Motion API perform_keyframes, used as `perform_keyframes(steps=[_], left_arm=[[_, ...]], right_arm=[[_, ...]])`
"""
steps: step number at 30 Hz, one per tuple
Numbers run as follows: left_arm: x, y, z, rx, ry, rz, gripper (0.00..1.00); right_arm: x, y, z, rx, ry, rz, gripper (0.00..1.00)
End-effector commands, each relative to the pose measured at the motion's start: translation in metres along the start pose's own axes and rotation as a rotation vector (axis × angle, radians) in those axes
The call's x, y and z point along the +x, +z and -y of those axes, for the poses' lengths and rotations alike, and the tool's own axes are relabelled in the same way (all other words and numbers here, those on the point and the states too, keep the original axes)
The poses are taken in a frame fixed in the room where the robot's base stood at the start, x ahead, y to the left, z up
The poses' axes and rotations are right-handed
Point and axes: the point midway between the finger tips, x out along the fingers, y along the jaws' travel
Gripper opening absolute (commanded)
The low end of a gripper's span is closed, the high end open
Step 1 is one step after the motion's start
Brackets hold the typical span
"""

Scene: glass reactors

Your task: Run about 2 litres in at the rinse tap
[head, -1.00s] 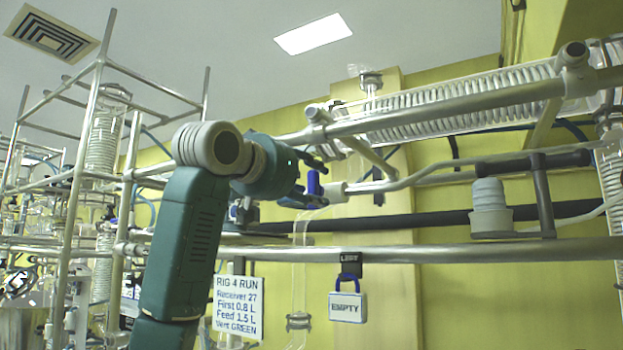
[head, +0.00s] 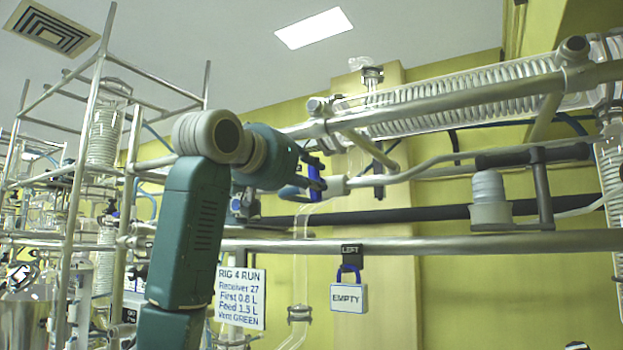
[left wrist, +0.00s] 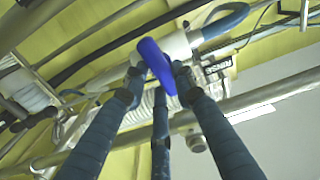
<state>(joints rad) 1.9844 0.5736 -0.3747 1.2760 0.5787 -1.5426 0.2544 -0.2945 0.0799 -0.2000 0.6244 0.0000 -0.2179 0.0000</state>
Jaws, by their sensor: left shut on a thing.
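The tap has a blue lever (head: 316,178) at the end of a pale fitting (head: 336,187) on a grey pipe. My left gripper (head: 308,179) is at the lever, its arm coming in from the left. In the left wrist view the blue lever (left wrist: 152,56) lies between the fingers of my left gripper (left wrist: 160,78), which are shut on it. The pale fitting (left wrist: 178,47) shows behind it. A clear vertical tube (head: 301,250) hangs below the tap; I cannot tell whether liquid runs in it. My right gripper is not in view.
A white sign (head: 240,297) reads "RIG 4 RUN", "Feed 1.5 L". A ribbed glass condenser (head: 450,107) crosses above. A metal frame (head: 80,200) stands at left.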

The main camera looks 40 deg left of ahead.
Motion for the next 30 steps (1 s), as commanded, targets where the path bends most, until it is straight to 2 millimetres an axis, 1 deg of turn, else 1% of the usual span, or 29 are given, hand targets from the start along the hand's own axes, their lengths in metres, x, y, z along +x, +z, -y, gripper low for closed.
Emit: perform_keyframes(steps=[12,18,24,30], left_arm=[[0.000,0.000,0.003,-0.366,0.002,0.001,0.00],[0.000,-0.001,0.004,-0.542,0.002,0.000,0.00],[0.000,-0.001,0.006,-0.684,0.003,0.000,0.00],[0.000,-0.002,0.007,-0.778,0.001,0.000,0.00]], right_arm=[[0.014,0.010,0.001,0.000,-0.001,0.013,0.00],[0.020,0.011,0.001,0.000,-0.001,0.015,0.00],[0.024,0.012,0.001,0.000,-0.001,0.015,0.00],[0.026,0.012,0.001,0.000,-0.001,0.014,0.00]])
